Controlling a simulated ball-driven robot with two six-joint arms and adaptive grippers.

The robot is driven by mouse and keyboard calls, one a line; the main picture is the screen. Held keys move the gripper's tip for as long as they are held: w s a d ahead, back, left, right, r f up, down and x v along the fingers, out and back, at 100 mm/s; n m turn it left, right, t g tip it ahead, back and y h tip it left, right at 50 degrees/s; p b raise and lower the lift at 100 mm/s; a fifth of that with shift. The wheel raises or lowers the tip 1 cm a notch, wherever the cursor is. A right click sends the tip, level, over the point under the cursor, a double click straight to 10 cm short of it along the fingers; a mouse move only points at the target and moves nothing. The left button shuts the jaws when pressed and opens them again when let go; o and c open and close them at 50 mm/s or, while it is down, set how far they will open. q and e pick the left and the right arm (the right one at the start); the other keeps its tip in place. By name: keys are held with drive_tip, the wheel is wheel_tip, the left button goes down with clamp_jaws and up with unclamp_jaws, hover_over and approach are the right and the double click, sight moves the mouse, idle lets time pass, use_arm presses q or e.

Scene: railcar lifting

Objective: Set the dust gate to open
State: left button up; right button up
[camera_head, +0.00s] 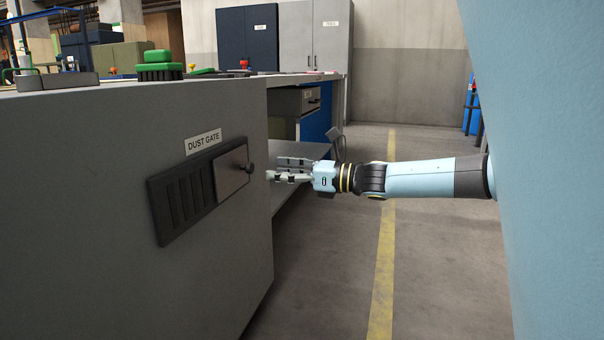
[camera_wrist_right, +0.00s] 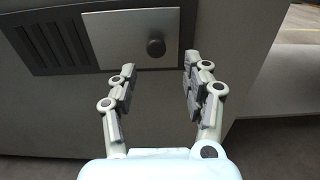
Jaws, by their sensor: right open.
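The dust gate is a dark slotted frame (camera_head: 181,199) on the side of a grey cabinet, under a "DUST GATE" label (camera_head: 203,141). A grey sliding plate (camera_head: 230,174) with a black knob (camera_head: 249,168) covers the right part of the frame; dark slots show on the left. In the right wrist view the plate (camera_wrist_right: 118,38) and knob (camera_wrist_right: 155,47) lie just beyond the fingertips. My right gripper (camera_head: 273,169) is open and empty, a little right of the knob; in its wrist view the fingers (camera_wrist_right: 158,75) point toward the knob, apart from it. My left gripper is out of view.
The grey cabinet (camera_head: 110,270) fills the left, with green items (camera_head: 160,68) on its top. A workbench (camera_head: 310,152) stands behind it. The floor (camera_head: 330,270) with a yellow line is clear to the right.

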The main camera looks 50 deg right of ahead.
drive_tip(key=shift+v, duration=2.65)
